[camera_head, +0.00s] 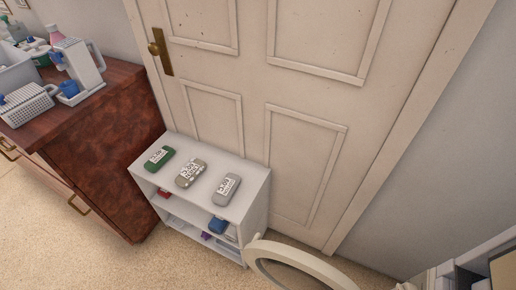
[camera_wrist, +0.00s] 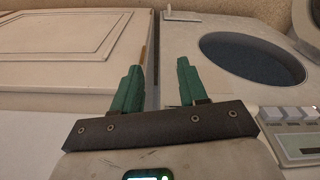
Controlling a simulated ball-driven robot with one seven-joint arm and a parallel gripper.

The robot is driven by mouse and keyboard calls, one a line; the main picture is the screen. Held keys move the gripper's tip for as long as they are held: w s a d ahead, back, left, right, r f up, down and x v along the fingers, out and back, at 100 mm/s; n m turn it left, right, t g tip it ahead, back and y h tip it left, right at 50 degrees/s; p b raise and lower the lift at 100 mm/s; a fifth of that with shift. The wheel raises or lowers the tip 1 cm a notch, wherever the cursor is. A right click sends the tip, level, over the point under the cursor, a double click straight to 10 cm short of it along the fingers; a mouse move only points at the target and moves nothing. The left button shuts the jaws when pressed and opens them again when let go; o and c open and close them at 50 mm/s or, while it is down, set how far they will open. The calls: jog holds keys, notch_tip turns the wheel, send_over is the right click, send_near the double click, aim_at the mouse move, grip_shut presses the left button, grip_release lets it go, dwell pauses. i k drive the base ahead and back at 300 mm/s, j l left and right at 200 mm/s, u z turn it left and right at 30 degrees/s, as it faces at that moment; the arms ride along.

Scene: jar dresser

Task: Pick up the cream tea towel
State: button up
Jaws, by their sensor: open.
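Three small rolled bundles with white printed labels lie in a row on top of a low white shelf unit (camera_head: 152,173). They are a green bundle (camera_head: 159,159), a beige patterned bundle (camera_head: 190,173) in the middle and a pale grey bundle (camera_head: 227,189) at the right. I cannot tell for sure which, if any, is the cream tea towel; the middle one is nearest to cream. My gripper (camera_wrist: 158,66) shows in the wrist view, its two green fingers apart with nothing between them. No bundle is in the wrist view, and the gripper is apart from them.
A brown wooden dresser (camera_head: 95,160) with containers and a white basket (camera_head: 27,106) stands left of the shelf. A closed cream door (camera_head: 250,70) is behind it. A pale ring (camera_head: 300,262) is at the bottom. A white appliance with a round dark opening (camera_wrist: 238,58) is near my gripper.

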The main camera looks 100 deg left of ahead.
aim_at(188, 175)
jog(key=u, duration=2.9)
